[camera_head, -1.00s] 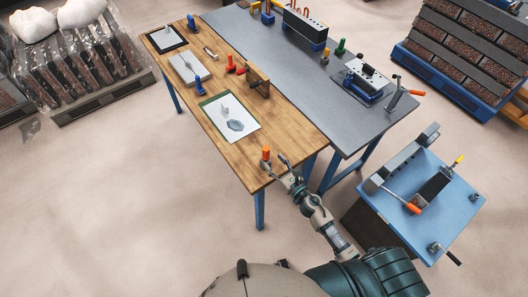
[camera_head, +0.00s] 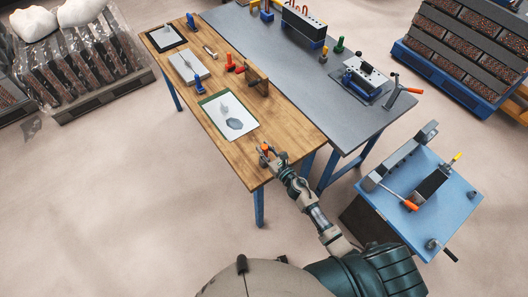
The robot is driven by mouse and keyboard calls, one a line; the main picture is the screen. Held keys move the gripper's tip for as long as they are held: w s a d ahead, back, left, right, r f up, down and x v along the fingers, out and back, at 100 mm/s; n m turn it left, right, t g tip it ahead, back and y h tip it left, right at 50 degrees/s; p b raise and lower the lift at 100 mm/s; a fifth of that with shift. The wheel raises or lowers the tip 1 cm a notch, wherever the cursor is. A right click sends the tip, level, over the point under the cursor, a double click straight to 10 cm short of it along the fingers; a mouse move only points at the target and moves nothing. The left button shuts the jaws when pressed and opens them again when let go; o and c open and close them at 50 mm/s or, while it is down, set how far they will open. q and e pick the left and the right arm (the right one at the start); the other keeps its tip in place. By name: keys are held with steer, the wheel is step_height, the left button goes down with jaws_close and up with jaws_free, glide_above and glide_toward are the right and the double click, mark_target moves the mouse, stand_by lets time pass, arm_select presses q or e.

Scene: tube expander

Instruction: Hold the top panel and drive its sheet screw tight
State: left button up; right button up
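My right gripper (camera_head: 268,155) is at the near right corner of the wooden table, right at a small upright orange-topped tool (camera_head: 265,147). The fingers overlap the tool in the picture and partly hide it. I cannot tell whether they are shut on it. My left gripper is not in view. A light grey box-like piece (camera_head: 187,66) lies on the wooden table (camera_head: 290,130), but I cannot tell whether it is the top panel. No sheet screw can be made out.
A white sheet on a green board (camera_head: 229,118) and a brown upright bracket (camera_head: 257,80) share the wooden table. A grey table (camera_head: 330,110) adjoins it, carrying a fixture (camera_head: 365,82). A blue workstation (camera_head: 450,205) stands at right.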

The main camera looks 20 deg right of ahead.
steer(key=shift+d, duration=0.15)
jaws_close()
steer(key=shift+r, duration=0.35)
steer(key=r+p, duration=0.5)
steer(key=r, duration=0.3)
steer(key=shift+a+r, duration=0.15)
steer(key=shift+a, duration=0.05)
steer(key=shift+d+r, duration=0.2)
steer(key=shift+r, duration=0.3)
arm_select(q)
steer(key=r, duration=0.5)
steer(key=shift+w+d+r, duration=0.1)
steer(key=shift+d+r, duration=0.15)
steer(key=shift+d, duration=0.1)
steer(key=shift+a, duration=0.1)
arm_select(e)
steer(key=shift+a, duration=0.2)
